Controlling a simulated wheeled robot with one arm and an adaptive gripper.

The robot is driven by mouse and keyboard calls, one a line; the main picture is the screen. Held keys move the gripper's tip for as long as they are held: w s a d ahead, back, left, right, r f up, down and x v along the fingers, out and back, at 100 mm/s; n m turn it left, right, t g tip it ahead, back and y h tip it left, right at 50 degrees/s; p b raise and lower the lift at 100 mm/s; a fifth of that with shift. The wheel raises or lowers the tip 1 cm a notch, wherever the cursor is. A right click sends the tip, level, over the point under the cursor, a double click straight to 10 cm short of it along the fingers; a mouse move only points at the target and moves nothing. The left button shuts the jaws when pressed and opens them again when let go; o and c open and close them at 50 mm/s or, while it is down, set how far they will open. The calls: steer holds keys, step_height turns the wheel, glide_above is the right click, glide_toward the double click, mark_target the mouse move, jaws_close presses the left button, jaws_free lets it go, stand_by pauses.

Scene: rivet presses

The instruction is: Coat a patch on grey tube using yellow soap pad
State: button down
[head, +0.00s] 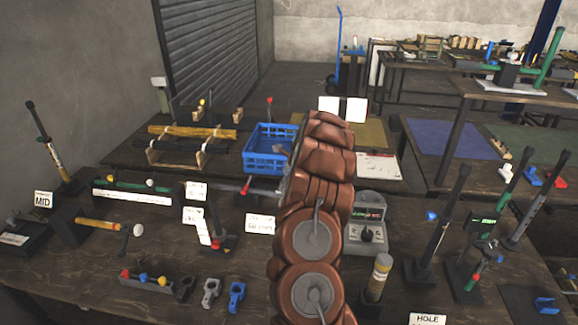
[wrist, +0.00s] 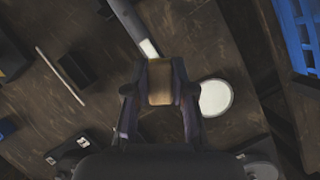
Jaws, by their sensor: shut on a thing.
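In the wrist view my gripper (wrist: 160,85) is shut on a tan-yellow block, which looks like the yellow soap pad (wrist: 160,80). A grey tube (wrist: 127,22) with a pale end (wrist: 149,48) runs from the top edge down to just beyond the fingertips. I cannot tell whether the pad touches the tube. In the head view my brown arm covers the middle of the bench and hides the gripper and pad. A thin grey bar (head: 230,188) shows just left of the arm there; I cannot tell whether it is the same tube.
A blue crate (head: 268,150) stands behind the arm. A white disc (wrist: 215,97) lies right of the gripper in the wrist view. A mallet (head: 112,226) and small clamps (head: 211,290) lie left.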

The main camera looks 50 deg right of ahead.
steer(key=r, duration=0.2)
steer(key=shift+w+r, duration=0.2)
steer(key=shift+r, duration=0.2)
steer(key=shift+r+p, duration=1.75)
steer(key=shift+r, duration=0.95)
steer(key=shift+s, duration=0.15)
